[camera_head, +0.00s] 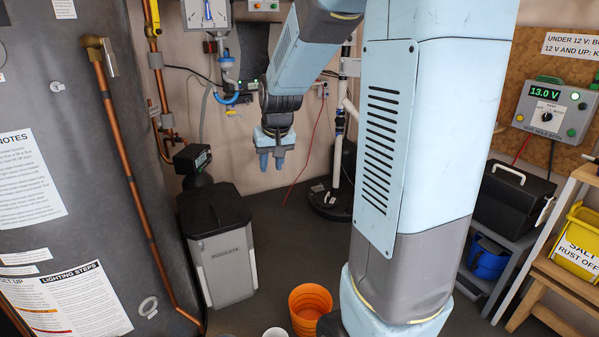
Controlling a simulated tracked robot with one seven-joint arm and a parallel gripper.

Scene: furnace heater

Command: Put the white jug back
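A white round rim (275,332) shows at the bottom edge of the picture, left of an orange bucket. It may be the white jug, but most of it is cut off and I cannot be sure. My gripper (271,161) hangs pointing down in the middle of the view, well above the floor, near the back wall.
The orange bucket (310,306) stands on the floor beside my arm's base. A grey bin-like unit (226,265) stands left. A large dark tank (70,150) with copper pipes fills the left side. At right are a black case (510,200), a blue bag (487,258) and a yellow salt tub (578,245).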

